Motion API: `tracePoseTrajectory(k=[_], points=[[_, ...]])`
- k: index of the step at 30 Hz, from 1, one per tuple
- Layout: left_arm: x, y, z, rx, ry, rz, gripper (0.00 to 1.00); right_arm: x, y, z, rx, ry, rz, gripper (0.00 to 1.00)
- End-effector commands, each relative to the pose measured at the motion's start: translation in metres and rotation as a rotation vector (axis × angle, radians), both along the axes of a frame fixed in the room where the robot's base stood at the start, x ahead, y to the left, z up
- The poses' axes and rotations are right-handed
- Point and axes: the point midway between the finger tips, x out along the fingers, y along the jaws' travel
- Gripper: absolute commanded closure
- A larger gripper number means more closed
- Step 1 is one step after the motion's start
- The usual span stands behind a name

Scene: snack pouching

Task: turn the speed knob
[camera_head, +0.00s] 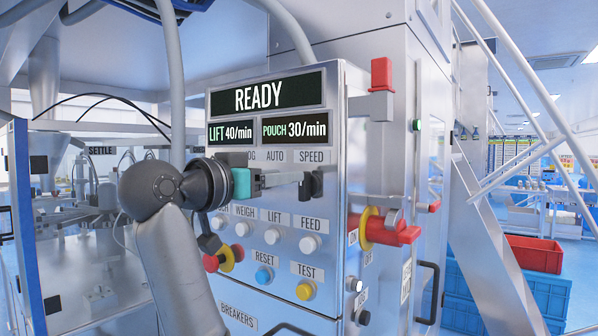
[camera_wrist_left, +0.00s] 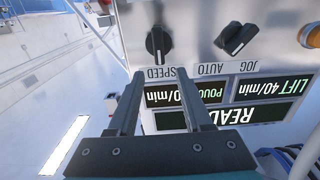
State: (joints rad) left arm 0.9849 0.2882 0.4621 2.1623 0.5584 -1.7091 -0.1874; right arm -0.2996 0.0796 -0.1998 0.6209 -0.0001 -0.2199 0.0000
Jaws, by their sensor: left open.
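The speed knob (camera_wrist_left: 158,43) is black with a pale pointer line. In the left wrist view it sits on the panel by the SPEED label (camera_wrist_left: 167,73), which appears upside down. My left gripper (camera_wrist_left: 158,76) is open, its two fingers pointing at the knob, one tip to each side of its line. The tips appear short of the knob, and nothing is between them. In the head view my left gripper (camera_head: 297,180) reaches across the panel front to the dark knob (camera_head: 317,182) below SPEED. The gripper partly covers the knob there, so contact is unclear. My right gripper is not in view.
A second black knob (camera_wrist_left: 236,38) sits by JOG AUTO. The display (camera_head: 265,97) reads READY, LIFT 40/min and POUCH 30/min. White buttons (camera_head: 308,244) and a red emergency stop (camera_head: 212,262) lie below my arm. A red-handled switch (camera_head: 385,232) juts out at the panel's right side.

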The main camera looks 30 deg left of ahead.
Motion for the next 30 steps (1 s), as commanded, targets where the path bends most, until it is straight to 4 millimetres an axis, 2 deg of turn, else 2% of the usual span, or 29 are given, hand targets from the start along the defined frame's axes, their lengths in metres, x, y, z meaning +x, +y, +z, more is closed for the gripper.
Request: tracePoseTrajectory(k=[3, 9, 15, 22, 23, 30], points=[[0.024, -0.003, 0.001, -0.001, 0.002, -0.004, 0.50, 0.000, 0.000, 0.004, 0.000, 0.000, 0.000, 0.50], [0.049, -0.004, 0.000, 0.000, 0.002, -0.002, 0.50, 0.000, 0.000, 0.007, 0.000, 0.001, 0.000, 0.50], [0.057, -0.005, 0.000, 0.002, 0.000, -0.001, 0.50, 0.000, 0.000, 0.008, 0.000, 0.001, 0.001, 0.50], [0.058, -0.005, 0.000, 0.002, 0.000, 0.000, 0.50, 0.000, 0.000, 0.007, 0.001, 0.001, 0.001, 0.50], [0.058, -0.005, 0.000, 0.002, 0.000, 0.000, 0.51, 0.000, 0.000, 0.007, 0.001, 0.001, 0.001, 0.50], [0.057, -0.005, 0.000, 0.002, 0.000, 0.000, 0.78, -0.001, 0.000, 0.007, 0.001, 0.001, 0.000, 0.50]])
